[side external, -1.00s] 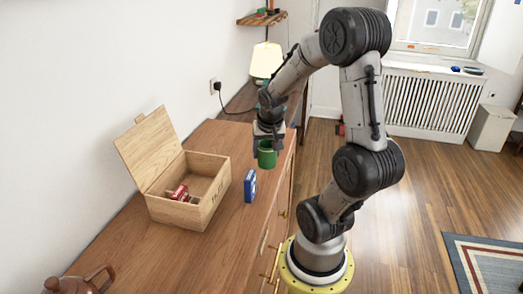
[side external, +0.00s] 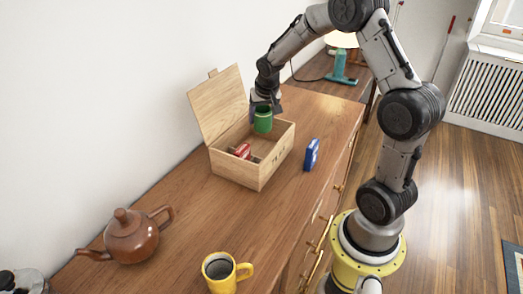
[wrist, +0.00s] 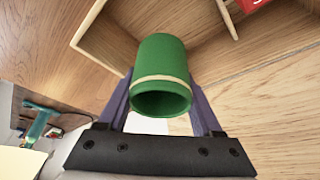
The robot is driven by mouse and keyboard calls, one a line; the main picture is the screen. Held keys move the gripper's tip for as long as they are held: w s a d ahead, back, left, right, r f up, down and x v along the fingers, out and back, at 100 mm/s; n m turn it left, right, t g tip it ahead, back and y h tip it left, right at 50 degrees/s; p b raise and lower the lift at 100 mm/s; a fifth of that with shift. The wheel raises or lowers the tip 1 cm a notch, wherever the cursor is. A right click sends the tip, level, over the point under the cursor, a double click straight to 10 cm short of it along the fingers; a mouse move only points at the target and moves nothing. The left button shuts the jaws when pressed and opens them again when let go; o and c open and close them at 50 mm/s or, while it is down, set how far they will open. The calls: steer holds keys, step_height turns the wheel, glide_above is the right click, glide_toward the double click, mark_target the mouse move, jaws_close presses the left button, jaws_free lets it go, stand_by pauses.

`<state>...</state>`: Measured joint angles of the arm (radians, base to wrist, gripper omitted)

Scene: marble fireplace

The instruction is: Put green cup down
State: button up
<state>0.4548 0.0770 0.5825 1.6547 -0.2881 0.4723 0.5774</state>
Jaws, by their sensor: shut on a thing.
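The green cup (side external: 263,121) is in my gripper (side external: 262,112), over the far part of the open wooden box (side external: 237,174) in the side view. In the wrist view the cup (wrist: 160,75) sits between the two fingers (wrist: 162,108), with its open mouth towards the camera. The gripper is shut on the cup. The box's wooden wall and floor show behind the cup in the wrist view. I cannot tell whether the cup touches the box.
A red item (side external: 243,151) lies inside the box, whose lid (side external: 218,103) stands open. A blue box (side external: 312,155) stands to its right. A brown teapot (side external: 132,237) and yellow mug (side external: 222,270) are nearer. Clear wood lies between them and the box.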

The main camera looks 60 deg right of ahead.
mark_target(263, 122)
steer(key=f, duration=0.3)
steer(key=shift+w+a+f, duration=0.1)
steer(key=shift+a+f, duration=0.2)
steer(key=shift+f, duration=2.3)
steer(key=shift+f, duration=0.15)
steer(key=o, duration=1.4)
steer(key=v, duration=1.2)
steer(key=s+a+r+n+t, duration=0.1)
steer(key=s+a+r+n, duration=0.1)
steer(key=s+a+r, duration=0.35)
steer(key=s+a+r+n+y, duration=0.1)
steer(key=s+a+r+n, duration=0.1)
steer(key=s+a, duration=0.4)
steer(key=s+a+r+n+t+y, duration=0.1)
steer(key=s+a+r+n+y, duration=0.1)
steer(key=s+a+n, duration=0.3)
steer(key=s+a+r, duration=0.1)
steer(key=s+a, duration=0.1)
steer(key=s, duration=0.2)
steer(key=shift+s+a+r+t, duration=0.25)
steer(key=shift+s+r+t, duration=0.05)
steer(key=shift+r, duration=0.05)
